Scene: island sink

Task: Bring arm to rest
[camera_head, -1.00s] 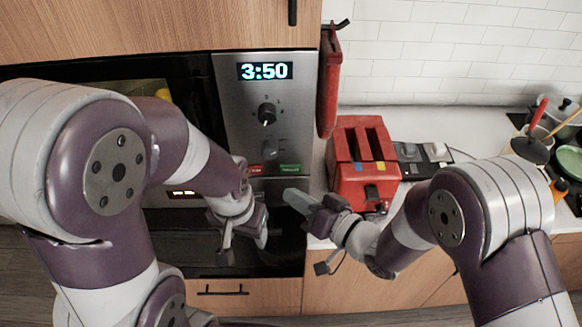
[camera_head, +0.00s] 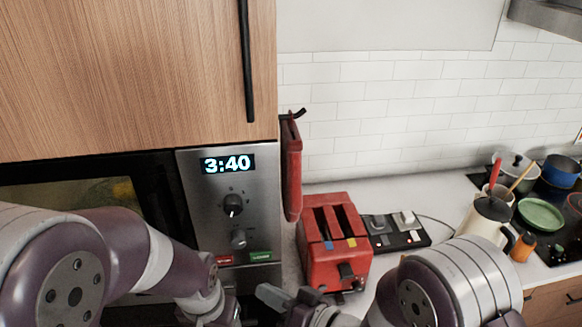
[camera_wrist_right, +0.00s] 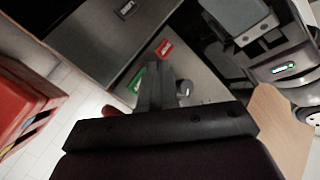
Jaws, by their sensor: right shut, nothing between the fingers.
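My right gripper (camera_head: 272,296) is at the bottom middle of the head view, in front of the oven's steel control panel (camera_head: 208,200) and left of the red toaster (camera_head: 335,262). Its fingers are shut and empty; they also show closed together in the right wrist view (camera_wrist_right: 158,88). My left arm comes in at the lower left of the head view, bent in front of the dark oven door. Its gripper is at the bottom edge, mostly cut off, and its fingers cannot be made out.
The red toaster and a black switch unit (camera_head: 398,232) stand on the white counter. A red cloth (camera_head: 291,170) hangs from a hook beside the oven. A white jug (camera_head: 483,222), a green plate (camera_head: 541,213) and pots are at the right. A wooden cabinet (camera_head: 130,70) is above the oven.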

